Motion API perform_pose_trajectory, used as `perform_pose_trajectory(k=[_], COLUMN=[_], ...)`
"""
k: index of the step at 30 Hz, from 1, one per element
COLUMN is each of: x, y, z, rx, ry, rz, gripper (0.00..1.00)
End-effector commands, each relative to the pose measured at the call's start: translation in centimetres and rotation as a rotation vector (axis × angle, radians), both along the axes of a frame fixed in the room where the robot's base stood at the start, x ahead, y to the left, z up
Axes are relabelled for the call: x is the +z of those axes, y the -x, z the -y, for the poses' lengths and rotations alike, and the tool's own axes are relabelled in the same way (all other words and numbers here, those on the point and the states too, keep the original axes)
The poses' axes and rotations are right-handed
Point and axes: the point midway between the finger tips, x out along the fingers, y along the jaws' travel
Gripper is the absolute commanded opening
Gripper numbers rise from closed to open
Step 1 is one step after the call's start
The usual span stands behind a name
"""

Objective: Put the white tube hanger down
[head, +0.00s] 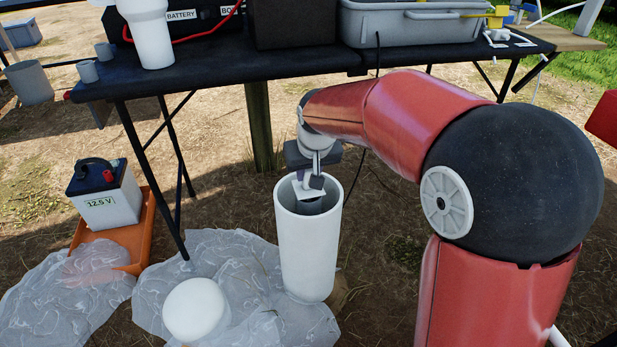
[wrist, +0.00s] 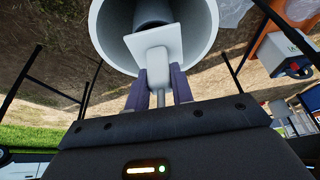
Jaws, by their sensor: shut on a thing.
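The white tube hanger shows in the wrist view (wrist: 154,58) as a square white plate with a narrow stem. My gripper (wrist: 162,84) has its two dark fingers shut on that stem. In the head view the hanger (head: 303,191) is a small white piece at the mouth of an upright, open white pipe (head: 307,253). A dark grey inner tube (head: 311,208) shows inside the pipe. Whether the hanger touches the inner tube or the rim I cannot tell.
A white round cap (head: 193,307) lies on clear plastic sheeting (head: 85,290) beside the pipe. A battery (head: 105,200) stands in an orange tray (head: 148,232) at left. A black table (head: 210,72) behind holds a grey bin (head: 410,27) and a white container (head: 150,40).

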Motion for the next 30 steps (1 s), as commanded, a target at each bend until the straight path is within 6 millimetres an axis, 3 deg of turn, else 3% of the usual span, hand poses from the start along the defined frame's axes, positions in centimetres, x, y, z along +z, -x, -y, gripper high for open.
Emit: perform_pose_trajectory(k=[2,12,13,17,25,30], x=[-1.2,-1.4,-1.3,-1.3,-1.2,0.2], y=[0.0,0.0,0.0,0.0,0.0,0.4], z=[0.0,0.0,0.0,0.0,0.0,0.1], rx=[0.000,0.000,0.000,0.000,0.000,0.000], ry=[0.001,0.000,0.000,0.000,0.000,-0.001], rz=[-0.002,0.000,0.000,0.000,0.000,0.002], gripper=[0.00,0.00,0.27,0.44,0.45,0.45])
